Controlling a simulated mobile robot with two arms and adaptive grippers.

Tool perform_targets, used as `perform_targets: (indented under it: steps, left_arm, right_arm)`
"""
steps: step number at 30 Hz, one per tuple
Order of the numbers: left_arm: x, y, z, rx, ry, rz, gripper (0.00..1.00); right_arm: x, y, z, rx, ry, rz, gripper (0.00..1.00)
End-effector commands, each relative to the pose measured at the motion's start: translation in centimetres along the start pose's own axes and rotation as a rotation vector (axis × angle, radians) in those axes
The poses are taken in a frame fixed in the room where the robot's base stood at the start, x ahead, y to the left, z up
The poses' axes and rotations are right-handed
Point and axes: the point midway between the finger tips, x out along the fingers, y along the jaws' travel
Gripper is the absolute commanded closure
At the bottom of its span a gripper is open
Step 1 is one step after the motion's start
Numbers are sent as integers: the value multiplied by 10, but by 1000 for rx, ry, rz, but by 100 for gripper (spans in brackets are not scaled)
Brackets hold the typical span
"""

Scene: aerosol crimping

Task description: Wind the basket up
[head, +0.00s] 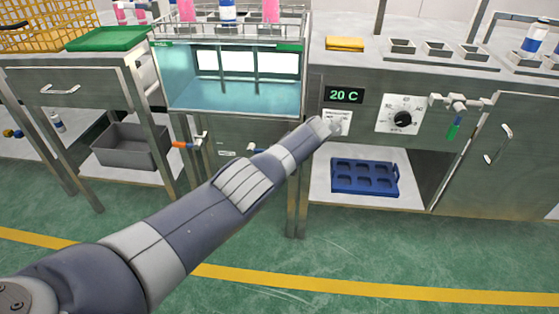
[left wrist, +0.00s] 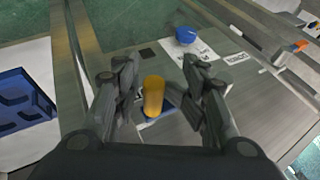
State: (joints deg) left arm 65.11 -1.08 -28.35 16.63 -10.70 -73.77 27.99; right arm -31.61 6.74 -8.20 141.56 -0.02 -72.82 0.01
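A wire rack (head: 232,29) with pink and white-blue cans stands over the glass-fronted water bath (head: 232,93); I take it to be the basket, but its upper part is cut off by the picture edge. My left arm reaches to the panel right of the bath, where its gripper (head: 328,127) shows only small. In the left wrist view my left gripper (left wrist: 160,68) is open, its fingers on either side of an upright orange-yellow cylindrical handle (left wrist: 153,95). A gap shows on both sides, with no clear contact. My right gripper is not in view.
A blue knob (left wrist: 186,36) sits on a white label beyond the fingers. A "20 C" display (head: 344,95) and a black dial (head: 403,119) are on the panel. A blue tray (head: 364,177) lies on the shelf below. Orange (head: 185,145) and blue valve handles are under the bath.

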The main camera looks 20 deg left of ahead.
Motion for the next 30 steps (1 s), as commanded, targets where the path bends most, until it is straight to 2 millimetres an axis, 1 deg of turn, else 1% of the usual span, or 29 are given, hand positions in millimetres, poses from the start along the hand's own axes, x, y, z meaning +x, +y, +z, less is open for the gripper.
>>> perform_targets:
  steps: [1, 11, 17, 24, 30]
  left_arm:
    - [-4, 1, -8, 0, 21, 6, 65]
    - [-12, 2, -13, -2, 33, 10, 65]
    - [-22, 2, -14, -2, 36, 9, 65]
    - [-40, 0, -11, -3, 30, 8, 65]
    - [-66, 0, -7, -3, 20, 7, 65]
  right_arm:
    - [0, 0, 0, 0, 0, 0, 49]
    - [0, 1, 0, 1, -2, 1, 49]
    - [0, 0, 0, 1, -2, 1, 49]
    - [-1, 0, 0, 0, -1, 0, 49]
    - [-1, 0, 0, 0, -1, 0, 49]
